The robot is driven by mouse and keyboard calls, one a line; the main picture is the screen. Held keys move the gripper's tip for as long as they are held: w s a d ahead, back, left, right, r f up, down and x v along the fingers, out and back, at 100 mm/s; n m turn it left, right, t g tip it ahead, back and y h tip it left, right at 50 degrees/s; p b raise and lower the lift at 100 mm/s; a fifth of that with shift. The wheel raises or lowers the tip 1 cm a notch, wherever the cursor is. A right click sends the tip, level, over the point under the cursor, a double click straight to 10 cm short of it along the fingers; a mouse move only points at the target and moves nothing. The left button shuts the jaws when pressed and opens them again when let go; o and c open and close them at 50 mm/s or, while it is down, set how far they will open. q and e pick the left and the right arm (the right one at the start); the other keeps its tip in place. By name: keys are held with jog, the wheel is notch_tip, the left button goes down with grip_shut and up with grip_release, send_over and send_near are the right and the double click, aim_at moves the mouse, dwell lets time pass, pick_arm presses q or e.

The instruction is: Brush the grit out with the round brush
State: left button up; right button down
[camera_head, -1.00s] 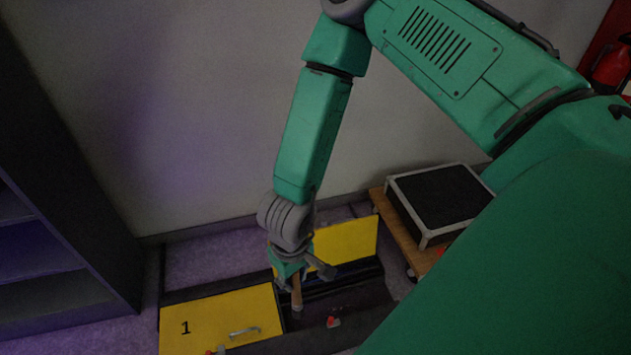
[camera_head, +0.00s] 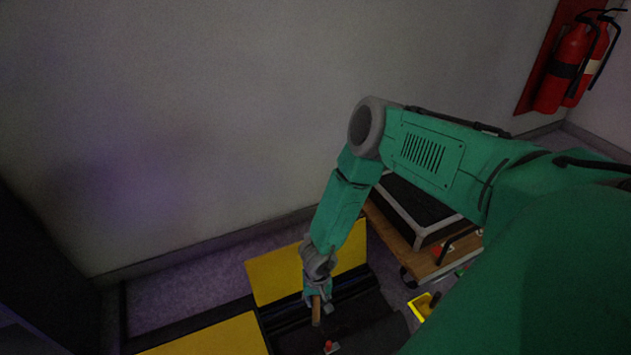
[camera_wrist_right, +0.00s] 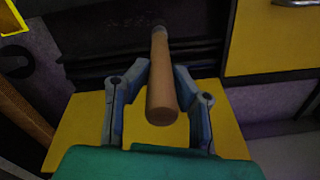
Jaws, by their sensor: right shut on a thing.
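My right gripper (camera_head: 318,294) reaches down over a dark open trough (camera_head: 365,320) in the floor. It is shut on the brown wooden handle of the round brush (camera_head: 316,314). In the right wrist view, the handle (camera_wrist_right: 162,85) sits between the two fingers of the right gripper (camera_wrist_right: 163,72) and ends in a grey collar toward the dark trough (camera_wrist_right: 95,35). The bristles are hidden and I cannot make out grit. A yellow lid (camera_head: 270,275) stands raised behind the trough. My left gripper is not in view.
Another yellow cover (camera_head: 215,338) lies left of the trough. A small red-topped thing (camera_head: 329,346) is at the trough. A wooden cart (camera_head: 420,262) with a dark-topped, pale-framed box stands right. A yellow tray (camera_head: 422,305) is beside it. Red extinguishers (camera_head: 565,70) hang upper right.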

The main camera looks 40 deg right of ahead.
aim_at(316, 312)
jog(key=shift+f+b, duration=1.9)
jog(key=shift+f, duration=0.95)
jog(key=shift+f+b, duration=0.6)
jog(key=shift+f, duration=0.3)
jog(key=s+d, duration=0.4)
jog(key=d, duration=1)
jog(key=shift+s, duration=0.2)
jog(key=shift+a+f, duration=0.1)
